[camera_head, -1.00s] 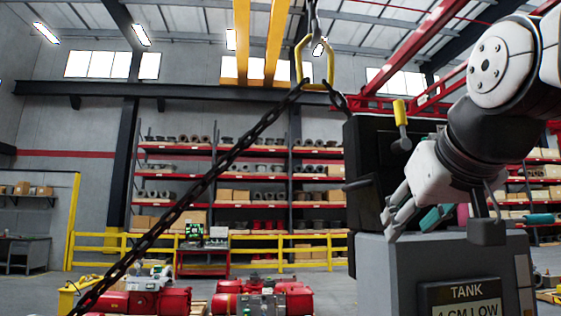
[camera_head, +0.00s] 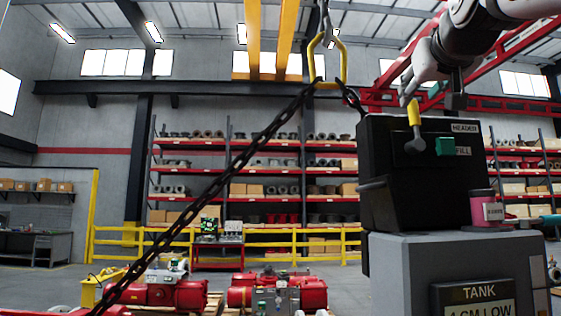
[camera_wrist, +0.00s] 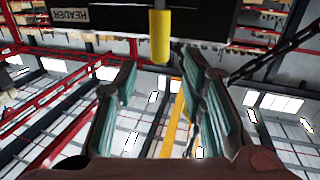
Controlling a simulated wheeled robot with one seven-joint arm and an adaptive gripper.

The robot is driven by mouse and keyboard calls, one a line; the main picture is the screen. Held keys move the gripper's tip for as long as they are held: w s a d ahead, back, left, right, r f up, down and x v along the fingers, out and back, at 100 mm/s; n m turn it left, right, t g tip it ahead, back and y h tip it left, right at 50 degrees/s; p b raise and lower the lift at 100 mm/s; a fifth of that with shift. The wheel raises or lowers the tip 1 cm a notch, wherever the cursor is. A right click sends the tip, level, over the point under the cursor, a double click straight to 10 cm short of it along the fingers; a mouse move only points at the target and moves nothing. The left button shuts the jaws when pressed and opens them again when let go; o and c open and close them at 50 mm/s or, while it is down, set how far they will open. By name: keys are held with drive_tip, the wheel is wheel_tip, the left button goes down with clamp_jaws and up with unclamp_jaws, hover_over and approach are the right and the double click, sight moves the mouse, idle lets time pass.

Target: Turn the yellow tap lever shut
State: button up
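The yellow tap lever (camera_head: 413,112) stands upright on a grey tap body (camera_head: 416,143) on the front of the black header box (camera_head: 392,178). In the wrist view the lever (camera_wrist: 159,37) points toward the gap between my fingers, just beyond the fingertips. My gripper (camera_head: 424,93) is above the header box, close over the lever's top. In the wrist view my gripper (camera_wrist: 157,78) is open, with its teal pads apart and nothing between them. Whether a finger touches the lever cannot be told.
A teal block (camera_head: 445,147) sits beside the tap, near the FILL label. A pink jar (camera_head: 486,208) stands on the grey tank cabinet (camera_head: 405,270). A dark chain (camera_head: 215,165) slants across the left to a yellow hook (camera_head: 327,62). Shelves stand far behind.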

sight(414, 101)
drive_tip(key=shift+p+x, duration=0.5)
drive_tip(key=shift+x, duration=2.5)
clamp_jaws()
